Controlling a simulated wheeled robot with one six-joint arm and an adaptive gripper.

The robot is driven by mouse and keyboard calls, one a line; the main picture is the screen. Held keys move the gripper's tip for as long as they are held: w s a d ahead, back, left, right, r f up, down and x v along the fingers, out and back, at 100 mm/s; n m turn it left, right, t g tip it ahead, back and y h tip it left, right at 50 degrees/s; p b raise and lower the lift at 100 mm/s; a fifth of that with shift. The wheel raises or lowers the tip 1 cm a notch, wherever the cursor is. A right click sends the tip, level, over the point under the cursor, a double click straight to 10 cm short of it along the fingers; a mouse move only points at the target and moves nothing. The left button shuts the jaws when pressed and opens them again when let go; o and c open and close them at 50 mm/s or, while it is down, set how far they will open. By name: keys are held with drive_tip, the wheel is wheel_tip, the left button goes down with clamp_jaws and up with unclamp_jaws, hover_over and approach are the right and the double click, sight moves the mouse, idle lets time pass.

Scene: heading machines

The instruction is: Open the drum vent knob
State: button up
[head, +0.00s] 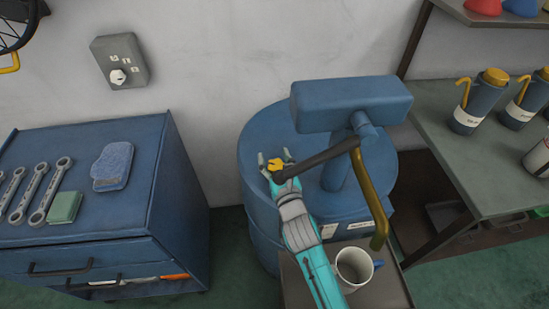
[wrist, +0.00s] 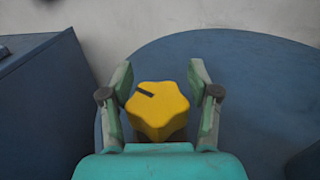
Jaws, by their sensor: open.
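The drum vent knob is a yellow, lobed knob (wrist: 158,112) with a dark mark on its top, at the blue drum's top. In the head view the yellow knob (head: 273,167) is small, at the left part of the drum top (head: 258,140). My gripper (head: 273,160) is open over the drum, with its fingers around the knob. In the wrist view one finger of my gripper (wrist: 158,85) stands on each side of the knob, with a visible gap on both sides. The knob's lower part is hidden by my gripper's teal body.
A blue pump head (head: 350,102) with a brass spout (head: 372,200) rises from the drum, close right of my arm. A mug (head: 353,267) stands below. A blue tool cabinet (head: 110,215) is at left, a shelf with bottles (head: 468,105) at right.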

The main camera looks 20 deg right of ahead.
drive_tip(key=shift+s, duration=0.1)
drive_tip(key=s, duration=1.1)
drive_tip(key=shift+s+a, duration=0.35)
drive_tip(key=shift+s, duration=0.05)
